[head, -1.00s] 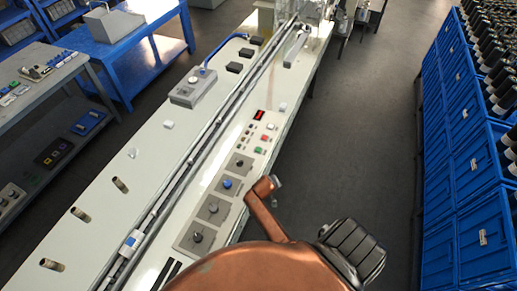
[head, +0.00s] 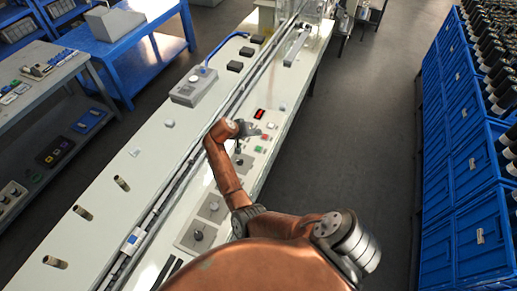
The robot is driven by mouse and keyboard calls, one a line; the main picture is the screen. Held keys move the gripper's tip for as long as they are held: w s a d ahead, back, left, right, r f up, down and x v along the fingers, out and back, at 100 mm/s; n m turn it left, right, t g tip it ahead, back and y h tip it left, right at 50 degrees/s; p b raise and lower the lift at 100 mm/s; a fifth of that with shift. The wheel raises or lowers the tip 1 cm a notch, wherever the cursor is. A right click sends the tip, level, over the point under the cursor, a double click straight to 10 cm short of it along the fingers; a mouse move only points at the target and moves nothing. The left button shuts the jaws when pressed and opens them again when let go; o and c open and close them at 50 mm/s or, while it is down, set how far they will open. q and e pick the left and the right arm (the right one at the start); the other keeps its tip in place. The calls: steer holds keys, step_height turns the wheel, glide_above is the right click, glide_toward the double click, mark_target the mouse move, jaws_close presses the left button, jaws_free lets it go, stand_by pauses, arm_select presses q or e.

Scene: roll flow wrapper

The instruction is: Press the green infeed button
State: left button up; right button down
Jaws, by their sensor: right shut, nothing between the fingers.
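The control panel (head: 249,168) is a pale strip of buttons and knobs on the long white machine bed. My right gripper (head: 254,131) is small and grey at the end of the copper arm. It is shut and empty, over the upper part of the panel, just left of the green button in the picture. I cannot tell whether it touches anything. The gripper and forearm hide some of the panel. My left gripper is not in view.
A grey box with a blue cable (head: 188,92) sits on the bed's left side. A metal rail (head: 185,172) runs along the bed. Blue crates (head: 472,190) with dark bottles stand at the right. The floor (head: 350,135) between is clear.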

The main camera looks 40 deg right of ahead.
stand_by(0.3)
steer(key=b, duration=0.6)
glide_above(257, 149)
step_height(257, 149, down, 7)
steer(key=shift+d+f, duration=0.1)
steer(key=shift+f, duration=0.05)
steer(key=shift+f+b, duration=0.45)
steer(key=shift+f, duration=0.3)
stand_by(0.5)
steer(key=shift+f, duration=0.45)
